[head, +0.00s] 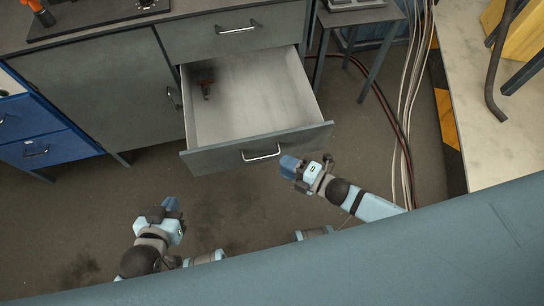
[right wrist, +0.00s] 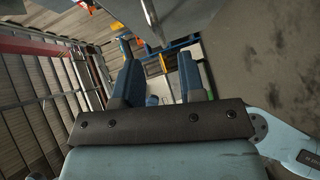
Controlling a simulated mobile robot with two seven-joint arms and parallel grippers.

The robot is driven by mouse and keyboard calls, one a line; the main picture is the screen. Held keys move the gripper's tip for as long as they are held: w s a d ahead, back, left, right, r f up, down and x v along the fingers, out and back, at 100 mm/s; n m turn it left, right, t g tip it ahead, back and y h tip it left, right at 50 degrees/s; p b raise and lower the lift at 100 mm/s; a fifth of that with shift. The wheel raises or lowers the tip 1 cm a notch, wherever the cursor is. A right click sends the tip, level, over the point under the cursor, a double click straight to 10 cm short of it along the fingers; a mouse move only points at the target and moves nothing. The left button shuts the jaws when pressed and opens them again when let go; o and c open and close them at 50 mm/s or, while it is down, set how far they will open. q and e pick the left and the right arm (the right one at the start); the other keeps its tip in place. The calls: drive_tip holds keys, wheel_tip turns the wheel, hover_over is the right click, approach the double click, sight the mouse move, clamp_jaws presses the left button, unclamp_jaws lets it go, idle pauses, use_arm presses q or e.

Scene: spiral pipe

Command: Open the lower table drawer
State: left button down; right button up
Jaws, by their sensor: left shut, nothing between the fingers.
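The lower table drawer (head: 258,148) is pulled well out from the grey table, below the shut upper drawer (head: 225,36). Its metal bar handle (head: 261,152) is on the front panel. My right gripper (head: 289,164) is just right of that handle, near the drawer front, and appears apart from it. The right wrist view shows its two blue fingers (right wrist: 159,78) spread with nothing between them. My left gripper (head: 172,207) is shut and empty, over the floor to the lower left of the drawer.
A blue cabinet (head: 38,135) stands at the left. A small stand (head: 358,17), hanging cables (head: 408,90) and a pale bench (head: 485,140) are at the right. The floor before the drawer is clear apart from my arms.

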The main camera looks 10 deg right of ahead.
drive_tip(key=v, duration=0.6)
drive_tip(key=shift+s+d, duration=0.15)
drive_tip(key=shift+s, duration=0.05)
